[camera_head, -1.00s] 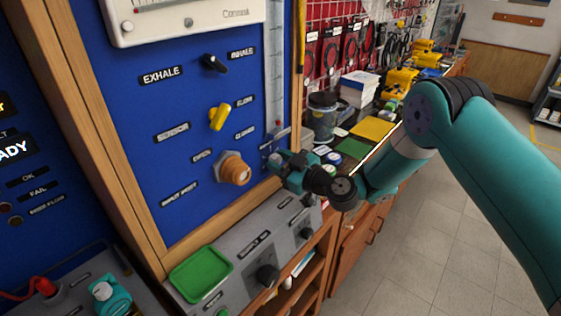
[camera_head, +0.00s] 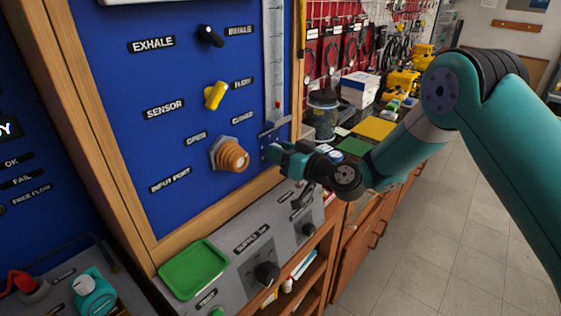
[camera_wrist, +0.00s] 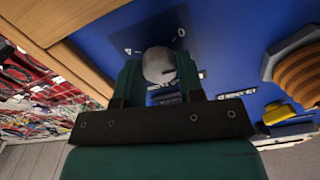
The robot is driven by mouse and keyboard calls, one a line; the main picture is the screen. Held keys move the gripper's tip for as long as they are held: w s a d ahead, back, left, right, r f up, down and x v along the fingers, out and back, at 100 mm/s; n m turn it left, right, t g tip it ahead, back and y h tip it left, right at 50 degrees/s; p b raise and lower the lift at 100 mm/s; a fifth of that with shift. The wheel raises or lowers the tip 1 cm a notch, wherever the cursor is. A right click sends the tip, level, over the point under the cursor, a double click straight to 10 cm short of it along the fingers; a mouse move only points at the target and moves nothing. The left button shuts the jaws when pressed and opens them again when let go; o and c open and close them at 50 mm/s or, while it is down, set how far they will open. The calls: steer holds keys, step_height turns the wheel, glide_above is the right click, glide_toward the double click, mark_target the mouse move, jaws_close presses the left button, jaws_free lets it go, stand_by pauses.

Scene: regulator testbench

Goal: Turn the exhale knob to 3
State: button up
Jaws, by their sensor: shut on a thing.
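In the wrist view a round pale grey knob (camera_wrist: 159,66) sits on the blue panel with white scale marks around it, a 0 among them. My gripper (camera_wrist: 160,73) has one finger on each side of the knob and is shut on it. The label by the knob is partly covered, so I cannot read its name. In the head view my gripper (camera_head: 274,152) is at the panel's lower right edge, right of the orange port, and hides the knob. A black lever (camera_head: 210,36) sits between the EXHALE and INHALE labels.
The ribbed orange input port (camera_head: 229,155) juts out just left of my gripper. A yellow lever (camera_head: 215,95) is above it. A grey console with a green tray (camera_head: 194,268) and black knobs stands below. Bench clutter lies behind my arm; the floor at right is clear.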

steer(key=shift+f+m+p, duration=0.15)
steer(key=shift+m+p, duration=0.65)
steer(key=shift+m, duration=6.55)
steer(key=shift+f+m+p, duration=0.15)
steer(key=shift+m+p, duration=0.65)
steer(key=shift+m, duration=6.55)
steer(key=o, duration=0.9)
steer(key=shift+d, duration=0.1)
